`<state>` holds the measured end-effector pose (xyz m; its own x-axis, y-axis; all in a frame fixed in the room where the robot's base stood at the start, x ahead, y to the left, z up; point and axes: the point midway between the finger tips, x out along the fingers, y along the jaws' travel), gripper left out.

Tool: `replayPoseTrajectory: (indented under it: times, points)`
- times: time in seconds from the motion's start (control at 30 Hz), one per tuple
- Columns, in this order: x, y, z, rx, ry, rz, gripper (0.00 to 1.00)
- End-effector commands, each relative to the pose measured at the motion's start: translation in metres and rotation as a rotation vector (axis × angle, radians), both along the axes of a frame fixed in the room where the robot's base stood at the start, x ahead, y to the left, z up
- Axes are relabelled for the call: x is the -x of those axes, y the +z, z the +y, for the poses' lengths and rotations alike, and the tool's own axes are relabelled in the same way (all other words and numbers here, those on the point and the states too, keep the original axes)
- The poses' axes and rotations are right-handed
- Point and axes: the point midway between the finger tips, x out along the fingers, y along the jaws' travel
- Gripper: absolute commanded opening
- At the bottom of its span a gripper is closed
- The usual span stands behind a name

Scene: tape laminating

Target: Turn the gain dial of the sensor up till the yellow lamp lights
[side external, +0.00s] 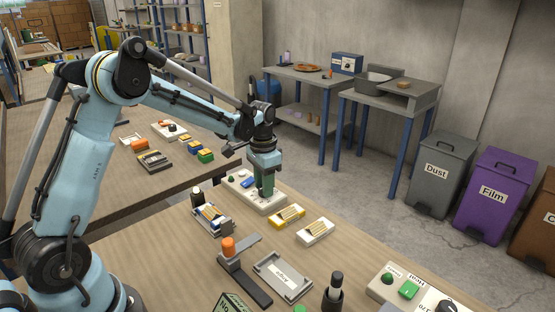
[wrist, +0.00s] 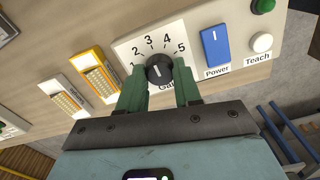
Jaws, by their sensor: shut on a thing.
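The gain dial (wrist: 159,71) is a black round knob on a white plate marked 1 to 5 in the wrist view. Its pale pointer line points up, roughly toward the 2 to 3 marks. My gripper (wrist: 159,80) has its green fingers on either side of the knob, shut on it. The fingers partly cover the "Gain" label. The sensor box (side external: 283,199) is pale and sits under my gripper (side external: 266,194) in the side view, where the dial is hidden. I cannot make out a yellow lamp in either view.
Beside the dial are a blue Power switch (wrist: 215,46), a white Teach button (wrist: 262,43) and a green dome (wrist: 263,5). A yellow module (side external: 287,217) and a white module (side external: 315,231) lie close in front. A grey tray (side external: 283,277) lies nearer on the bench.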

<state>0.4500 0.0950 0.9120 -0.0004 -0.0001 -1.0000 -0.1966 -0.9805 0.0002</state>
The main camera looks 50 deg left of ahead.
Motion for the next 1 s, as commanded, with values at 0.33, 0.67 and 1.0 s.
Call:
replayPoseTrajectory:
  times: [0.33, 0.67, 1.0]
  points:
    - [0.0, 0.0, 0.0, 0.0, 0.001, 0.0, 0.59]
    - [0.0, 0.016, 0.0, 0.0, 0.001, 0.0, 0.59]
    - [0.0, 0.081, 0.0, 0.0, 0.001, 0.0, 0.59]
